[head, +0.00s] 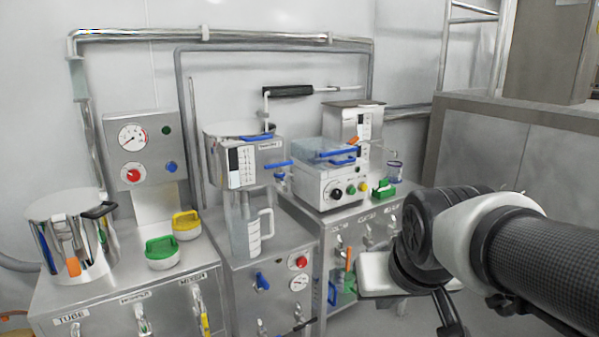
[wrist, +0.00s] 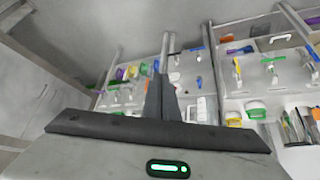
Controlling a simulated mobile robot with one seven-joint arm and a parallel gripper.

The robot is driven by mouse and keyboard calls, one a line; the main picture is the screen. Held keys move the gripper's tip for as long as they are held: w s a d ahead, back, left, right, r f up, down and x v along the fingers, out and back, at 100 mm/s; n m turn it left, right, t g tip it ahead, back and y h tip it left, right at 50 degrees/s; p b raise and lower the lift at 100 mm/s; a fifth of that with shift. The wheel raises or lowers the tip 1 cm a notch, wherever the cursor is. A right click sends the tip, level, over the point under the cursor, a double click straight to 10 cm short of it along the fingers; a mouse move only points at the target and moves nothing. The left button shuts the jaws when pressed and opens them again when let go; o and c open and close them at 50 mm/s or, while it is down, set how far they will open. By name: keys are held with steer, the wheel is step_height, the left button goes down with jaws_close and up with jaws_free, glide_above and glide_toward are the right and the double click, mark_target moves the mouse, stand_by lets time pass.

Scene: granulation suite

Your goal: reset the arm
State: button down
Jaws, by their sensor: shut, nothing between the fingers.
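My arm reaches in from the right in the head view, with its wrist bent downward in front of the right end of the benches. My gripper (head: 449,325) hangs below the wrist, partly cut off by the bottom edge. In the wrist view the two dark fingers of my gripper (wrist: 162,90) are together, with nothing between them. The gripper is in free air, apart from the benches.
A steel pot (head: 72,240), a green-lidded container (head: 162,254) and a yellow-lidded container (head: 187,226) stand on the left bench. A clear jug (head: 247,235) stands at the middle. A grey partition (head: 520,150) stands behind my arm.

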steer(key=s, duration=0.8)
step_height(320, 180, up, 25)
steer(key=g+p, duration=0.1)
steer(key=p, duration=2.3)
steer(key=shift+s+d+f, duration=0.2)
